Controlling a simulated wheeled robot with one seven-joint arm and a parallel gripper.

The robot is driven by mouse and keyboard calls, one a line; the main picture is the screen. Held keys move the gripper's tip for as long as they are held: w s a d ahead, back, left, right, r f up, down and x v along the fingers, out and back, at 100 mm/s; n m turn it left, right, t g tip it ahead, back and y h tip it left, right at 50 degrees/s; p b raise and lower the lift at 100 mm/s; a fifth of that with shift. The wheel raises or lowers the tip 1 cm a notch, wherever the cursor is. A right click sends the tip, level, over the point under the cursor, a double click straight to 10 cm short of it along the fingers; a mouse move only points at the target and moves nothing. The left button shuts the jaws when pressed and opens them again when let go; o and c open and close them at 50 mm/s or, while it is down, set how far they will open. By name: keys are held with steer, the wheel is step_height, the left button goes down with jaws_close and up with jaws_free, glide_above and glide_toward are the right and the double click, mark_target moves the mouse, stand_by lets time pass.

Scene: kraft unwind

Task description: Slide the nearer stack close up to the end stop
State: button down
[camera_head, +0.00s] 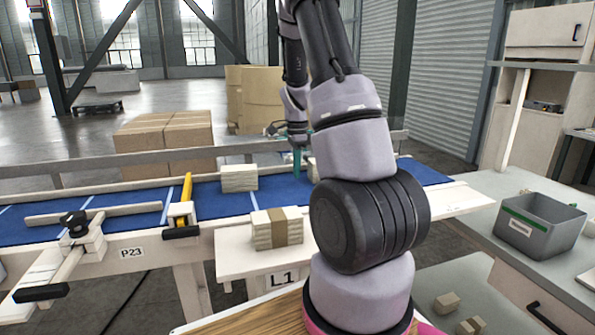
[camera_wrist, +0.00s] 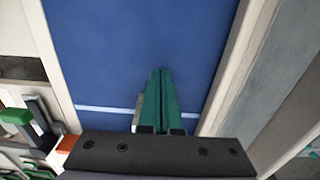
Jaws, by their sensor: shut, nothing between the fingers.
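A pale stack (camera_head: 239,178) sits on the blue belt (camera_head: 100,204). A second pale stack with a brown band (camera_head: 277,228) sits on the white L1 shelf in front of the belt. A yellow bar on a white mount (camera_head: 187,192) stands at the belt, left of the belt stack with a gap between; I cannot tell for certain that it is the end stop. My gripper (camera_head: 297,162), with green fingers, is right of the belt stack and apart from it. In the wrist view its fingers (camera_wrist: 160,98) are together and empty over bare blue belt; no stack shows there.
A rail runs along the belt's far side. A white guide arm with a black knob (camera_head: 75,222) stands at the belt's left. A grey bin (camera_head: 540,224) is on the right table. Small blocks (camera_head: 446,303) lie at lower right. My arm hides part of the belt.

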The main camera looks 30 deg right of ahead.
step_height(320, 180, up, 10)
steer(key=s+a+r+n+t+y, duration=0.2)
steer(key=s+a+r+n+t, duration=0.2)
steer(key=s+a+r+n, duration=0.65)
steer(key=s+a+r+n+t, duration=0.1)
steer(key=s+a+r+n, duration=0.1)
steer(key=s, duration=0.4)
steer(key=s+a+r+n+t, duration=0.2)
steer(key=s+a+r+n, duration=0.1)
steer(key=s+a, duration=0.3)
steer(key=shift+a+r+n, duration=0.25)
steer(key=shift+n, duration=0.2)
